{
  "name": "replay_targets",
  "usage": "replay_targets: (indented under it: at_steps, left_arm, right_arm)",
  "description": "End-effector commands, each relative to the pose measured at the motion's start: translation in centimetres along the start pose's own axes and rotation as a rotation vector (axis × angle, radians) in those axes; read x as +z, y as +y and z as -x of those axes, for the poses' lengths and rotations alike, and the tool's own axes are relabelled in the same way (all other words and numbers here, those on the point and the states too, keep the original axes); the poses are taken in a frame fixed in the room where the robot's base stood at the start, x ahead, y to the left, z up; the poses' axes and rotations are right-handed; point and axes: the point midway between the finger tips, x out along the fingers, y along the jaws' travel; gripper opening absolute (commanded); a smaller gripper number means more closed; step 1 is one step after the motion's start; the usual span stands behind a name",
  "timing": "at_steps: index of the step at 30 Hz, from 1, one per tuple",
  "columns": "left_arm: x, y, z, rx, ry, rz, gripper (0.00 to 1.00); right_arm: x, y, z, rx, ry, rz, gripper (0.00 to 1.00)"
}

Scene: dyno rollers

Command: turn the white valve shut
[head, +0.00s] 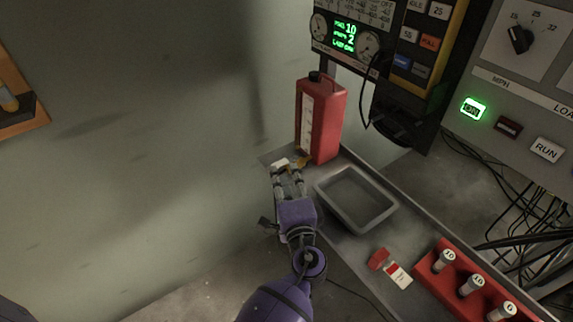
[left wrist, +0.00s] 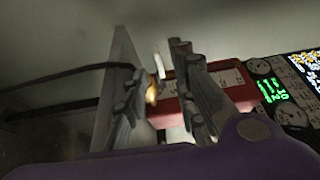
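My left gripper (head: 288,178) reaches up to the far left end of the grey shelf, beside the red jug (head: 320,118). In the left wrist view its two fingers (left wrist: 162,95) are apart. A thin white handle (left wrist: 157,60), which looks like the white valve, shows in the gap between them, with a brass-coloured part (left wrist: 152,92) below it. In the head view a white piece (head: 280,163) and a brass piece (head: 304,161) show at the fingertips. I cannot tell whether the fingers touch the valve. My right gripper is out of view.
The red jug stands close to the right of the gripper. A grey tray (head: 356,198), a red and white tag (head: 391,267) and a red rack (head: 470,284) lie along the shelf. Control panels (head: 520,75) and hanging cables (head: 525,220) are at the right.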

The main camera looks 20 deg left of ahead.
Motion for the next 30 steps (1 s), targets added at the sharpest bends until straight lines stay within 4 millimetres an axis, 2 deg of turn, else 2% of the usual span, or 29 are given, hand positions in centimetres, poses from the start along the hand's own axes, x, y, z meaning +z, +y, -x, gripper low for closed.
replay_targets:
  at_steps: [3, 9, 14, 21, 22, 27, 30]
  left_arm:
    - [0.0, -0.2, -2.2, -0.002, 0.0, 0.001, 0.25]
    - [0.0, -0.1, -4.9, -0.001, 0.0, 0.0, 0.25]
    - [0.0, -0.1, -5.9, 0.001, 0.001, 0.003, 0.25]
    - [0.0, 0.0, -6.0, 0.002, 0.001, 0.002, 0.25]
    - [0.0, 0.0, -6.0, 0.002, 0.001, 0.002, 0.24]
    - [0.0, 0.0, -6.0, 0.002, 0.001, 0.002, 0.01]
    - [0.0, 0.0, -6.0, 0.002, 0.001, 0.002, 0.0]
  right_arm:
    - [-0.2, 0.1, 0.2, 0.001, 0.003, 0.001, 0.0]
    - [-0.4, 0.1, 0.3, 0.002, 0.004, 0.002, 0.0]
    - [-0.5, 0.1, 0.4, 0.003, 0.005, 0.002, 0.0]
    - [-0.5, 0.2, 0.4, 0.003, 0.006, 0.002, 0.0]
    - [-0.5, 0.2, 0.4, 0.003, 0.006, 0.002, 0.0]
    - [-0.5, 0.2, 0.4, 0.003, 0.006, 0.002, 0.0]
    - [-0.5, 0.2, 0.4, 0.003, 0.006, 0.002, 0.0]
